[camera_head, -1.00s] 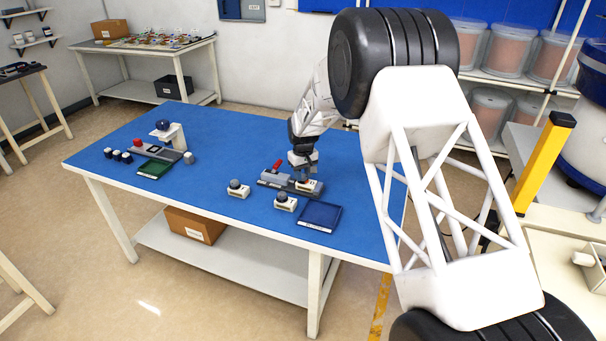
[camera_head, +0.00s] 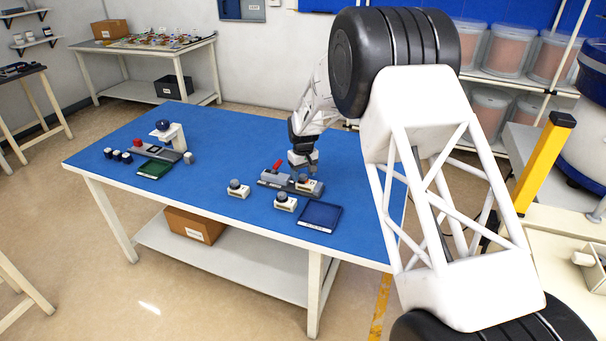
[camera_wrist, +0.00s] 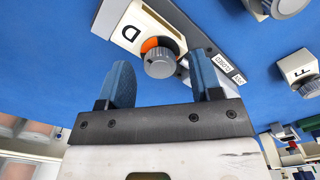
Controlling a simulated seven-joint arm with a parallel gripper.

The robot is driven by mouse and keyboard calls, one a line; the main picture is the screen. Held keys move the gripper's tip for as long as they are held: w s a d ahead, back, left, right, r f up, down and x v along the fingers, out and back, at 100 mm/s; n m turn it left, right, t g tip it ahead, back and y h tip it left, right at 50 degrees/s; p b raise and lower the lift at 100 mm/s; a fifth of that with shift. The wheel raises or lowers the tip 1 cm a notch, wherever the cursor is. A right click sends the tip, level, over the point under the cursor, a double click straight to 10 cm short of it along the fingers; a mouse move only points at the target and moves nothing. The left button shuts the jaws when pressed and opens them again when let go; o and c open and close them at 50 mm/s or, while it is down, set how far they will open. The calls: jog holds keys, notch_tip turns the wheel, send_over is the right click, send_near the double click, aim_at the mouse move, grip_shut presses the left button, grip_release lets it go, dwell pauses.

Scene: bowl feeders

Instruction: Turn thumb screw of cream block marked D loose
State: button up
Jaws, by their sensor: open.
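The cream block marked D (camera_wrist: 128,28) shows at the top of the wrist view, its letter readable. Its grey ribbed thumb screw (camera_wrist: 163,63) has an orange ring at its base. In the head view block D (camera_head: 313,187) sits at the right end of the grey fixture, just below my gripper (camera_head: 303,170). In the wrist view my gripper (camera_wrist: 163,82) is open and empty. Its two blue fingers stand apart, with the thumb screw beyond the gap between them, not clasped. How far the fingertips are from the screw is hard to tell.
The grey fixture (camera_head: 271,179) carries a red lever (camera_head: 277,164). Two other cream blocks with grey knobs, one at left (camera_head: 238,192) and one in front (camera_head: 285,204), stand nearby. A blue tray (camera_head: 320,216) lies at front right. The blue tabletop's middle (camera_head: 225,155) is clear.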

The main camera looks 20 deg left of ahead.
aim_at(303, 176)
jog(key=shift+r, duration=3.75)
